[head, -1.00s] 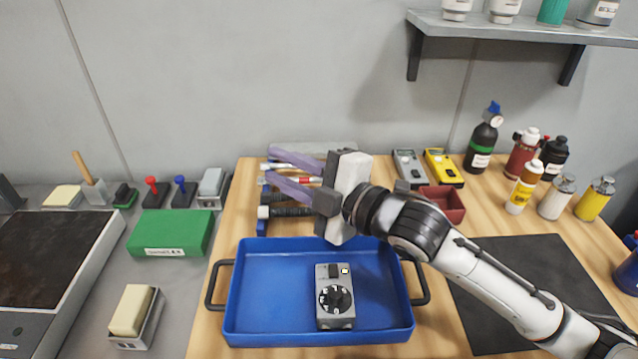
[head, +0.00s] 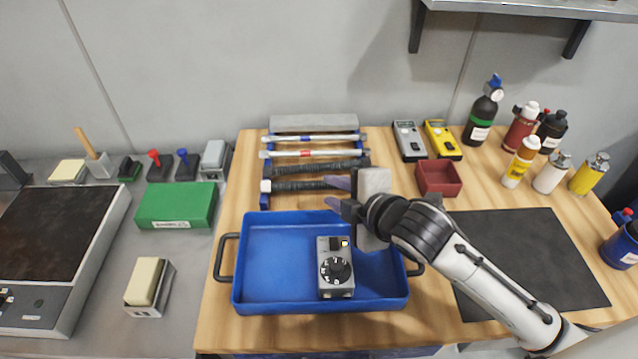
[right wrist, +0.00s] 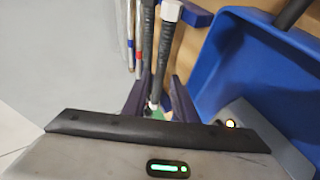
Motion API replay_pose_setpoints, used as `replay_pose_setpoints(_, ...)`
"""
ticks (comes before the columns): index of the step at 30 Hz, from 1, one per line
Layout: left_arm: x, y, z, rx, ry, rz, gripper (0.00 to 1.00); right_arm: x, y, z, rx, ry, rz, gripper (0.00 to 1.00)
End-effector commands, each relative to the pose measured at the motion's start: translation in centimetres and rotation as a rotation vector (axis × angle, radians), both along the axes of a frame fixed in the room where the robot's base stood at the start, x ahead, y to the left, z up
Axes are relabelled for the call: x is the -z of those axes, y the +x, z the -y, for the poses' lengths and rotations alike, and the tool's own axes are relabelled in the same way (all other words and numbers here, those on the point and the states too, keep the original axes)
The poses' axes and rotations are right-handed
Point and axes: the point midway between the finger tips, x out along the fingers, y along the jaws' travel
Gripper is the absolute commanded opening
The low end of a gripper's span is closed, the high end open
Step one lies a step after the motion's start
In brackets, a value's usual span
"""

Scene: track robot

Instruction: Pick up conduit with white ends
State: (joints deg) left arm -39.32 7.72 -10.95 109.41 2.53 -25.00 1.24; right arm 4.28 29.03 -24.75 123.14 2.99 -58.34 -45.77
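The conduit with white ends (head: 300,184) is a dark ribbed tube, the front piece on the rack (head: 265,203). Its left white end shows in the head view; its right end is hidden by my right gripper (head: 335,193). My right gripper has its purple fingers apart at the conduit's right end. In the right wrist view the conduit (right wrist: 164,55) runs away from between the two fingers (right wrist: 160,103), white end far off. I cannot tell whether the fingers touch it. My left gripper is not in view.
Behind lie a dark conduit (head: 320,168), a red-banded rod (head: 300,154) and a blue-banded rod (head: 310,138). In front is a blue tray (head: 275,300) holding a grey dial device (head: 335,268). A red bin (head: 438,178) stands right of the gripper.

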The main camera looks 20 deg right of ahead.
Motion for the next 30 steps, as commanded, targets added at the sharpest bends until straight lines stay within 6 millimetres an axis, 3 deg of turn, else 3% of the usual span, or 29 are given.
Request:
replay_pose_setpoints(7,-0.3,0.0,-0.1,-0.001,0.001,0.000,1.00,1.9,3.0,-0.6,0.002,0.001,-0.001,0.25)
replay_pose_setpoints(17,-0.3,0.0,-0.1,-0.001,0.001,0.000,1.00,2.2,3.5,-0.8,0.000,0.000,0.000,0.25)
replay_pose_setpoints(21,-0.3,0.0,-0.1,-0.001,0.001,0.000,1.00,2.2,3.5,-0.8,0.000,0.000,0.000,0.02)
replay_pose_setpoints(30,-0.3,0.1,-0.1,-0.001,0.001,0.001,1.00,2.1,3.5,-0.8,0.000,0.000,0.001,0.00)
